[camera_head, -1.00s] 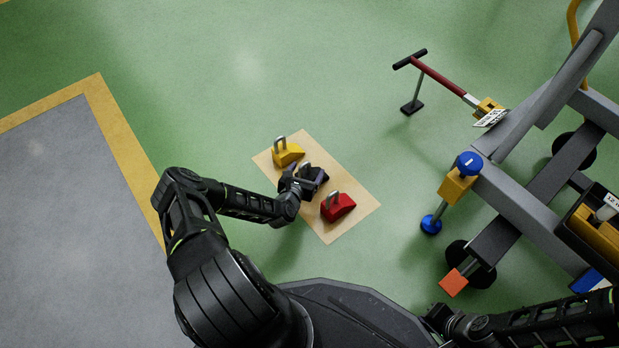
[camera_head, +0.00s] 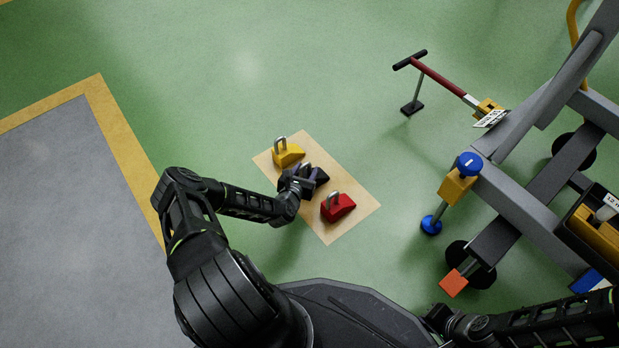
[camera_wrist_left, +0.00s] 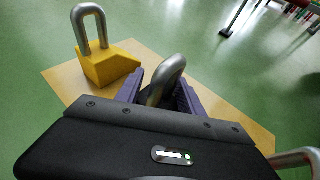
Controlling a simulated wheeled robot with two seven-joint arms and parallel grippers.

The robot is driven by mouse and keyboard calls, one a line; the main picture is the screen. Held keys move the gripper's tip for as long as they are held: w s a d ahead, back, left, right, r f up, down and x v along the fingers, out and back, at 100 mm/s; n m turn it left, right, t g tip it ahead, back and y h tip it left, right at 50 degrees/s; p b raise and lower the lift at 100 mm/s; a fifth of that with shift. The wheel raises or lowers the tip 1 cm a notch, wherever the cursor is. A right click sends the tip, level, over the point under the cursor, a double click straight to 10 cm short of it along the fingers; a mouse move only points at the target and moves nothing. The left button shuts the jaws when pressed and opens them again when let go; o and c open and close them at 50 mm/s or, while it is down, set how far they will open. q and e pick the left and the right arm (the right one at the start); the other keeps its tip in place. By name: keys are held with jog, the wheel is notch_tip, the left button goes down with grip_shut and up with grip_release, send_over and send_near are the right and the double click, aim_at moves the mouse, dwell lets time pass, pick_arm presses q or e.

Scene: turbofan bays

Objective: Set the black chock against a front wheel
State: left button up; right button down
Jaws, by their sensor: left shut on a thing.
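The black chock (camera_head: 321,176) sits on a tan board (camera_head: 330,232) between a yellow chock (camera_head: 287,153) and a red chock (camera_head: 339,208). My left gripper (camera_head: 308,174) is shut on the black chock's metal handle, which shows between the purple fingers in the left wrist view (camera_wrist_left: 168,80). The chock's body is mostly hidden there by the gripper. A front wheel (camera_head: 470,264) of the grey stand (camera_head: 530,212) is at the lower right.
The red towing handle (camera_head: 438,78) reaches out from the stand over the floor. A blue-footed jack (camera_head: 432,224) stands at its near corner, and an orange block (camera_head: 454,283) is by the wheel. Green floor between board and stand is clear.

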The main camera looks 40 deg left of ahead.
aim_at(307, 173)
pick_arm(q)
jog(key=shift+s+d+f, duration=0.25)
jog(key=shift+d+f, duration=0.2)
grip_shut()
jog(key=shift+r, duration=0.15)
jog(key=shift+r+p, duration=0.3)
jog(key=shift+r, duration=0.05)
jog(key=r+p, duration=0.2)
jog(key=r, duration=0.2)
jog(key=r+p, duration=0.2)
jog(key=r, duration=0.3)
jog(key=shift+w+a, duration=0.15)
jog(key=shift+a, duration=0.05)
jog(key=shift+r, duration=0.25)
